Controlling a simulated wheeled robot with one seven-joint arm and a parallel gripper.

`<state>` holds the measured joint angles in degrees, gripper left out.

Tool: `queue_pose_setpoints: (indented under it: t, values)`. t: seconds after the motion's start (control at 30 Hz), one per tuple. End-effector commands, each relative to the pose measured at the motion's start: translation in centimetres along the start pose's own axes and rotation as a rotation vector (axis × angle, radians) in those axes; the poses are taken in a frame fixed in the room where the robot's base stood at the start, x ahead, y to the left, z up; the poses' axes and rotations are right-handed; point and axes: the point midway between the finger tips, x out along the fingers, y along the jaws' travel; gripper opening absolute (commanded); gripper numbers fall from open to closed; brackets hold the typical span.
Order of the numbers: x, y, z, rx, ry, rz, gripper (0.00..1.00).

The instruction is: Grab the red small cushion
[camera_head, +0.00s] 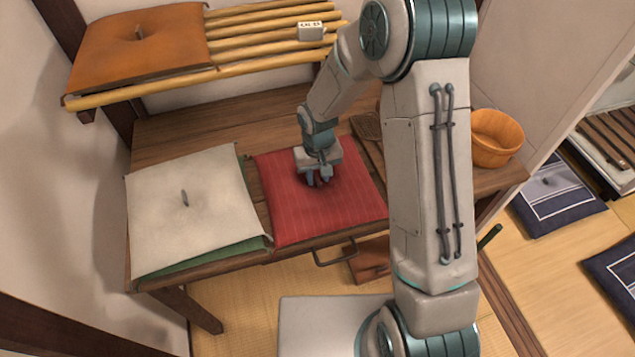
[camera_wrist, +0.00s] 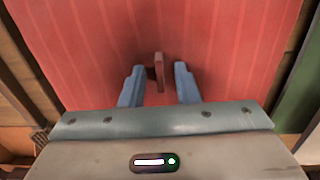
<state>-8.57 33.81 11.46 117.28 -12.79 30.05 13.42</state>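The red small cushion (camera_head: 302,209) lies flat on the wooden table, right of a cream cushion. It has faint light stripes and fills most of the wrist view (camera_wrist: 80,50). A small red tab (camera_wrist: 159,72) stands up from its middle. My gripper (camera_head: 318,178) points down over the middle of the cushion. In the wrist view my gripper's two blue fingers (camera_wrist: 157,88) are apart, one on each side of the tab, with a gap on both sides. The tab is hidden behind my gripper in the head view.
The cream cushion (camera_head: 190,215) lies on a green one (camera_head: 215,255) at left. A brown cushion (camera_head: 140,45) sits on the slatted shelf (camera_head: 260,40) above, with a small white box (camera_head: 311,31). A wooden bucket (camera_head: 493,140) stands at right. Navy cushions (camera_head: 556,192) lie on the floor.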

Motion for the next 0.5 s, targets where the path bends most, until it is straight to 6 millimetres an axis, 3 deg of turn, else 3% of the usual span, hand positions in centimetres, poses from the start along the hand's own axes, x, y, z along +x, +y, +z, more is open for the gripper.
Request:
queue_pose_setpoints:
  t: [0.03, 0.1, 0.5]
  values:
    - [-0.01, 0.0, 0.0, 0.0, 0.0, 0.0, 0.13]
    - [-0.02, -0.01, 0.0, 0.0, 0.0, 0.0, 0.0]
    - [-0.29, -0.01, -0.06, 0.0, 0.002, 0.0, 0.0]
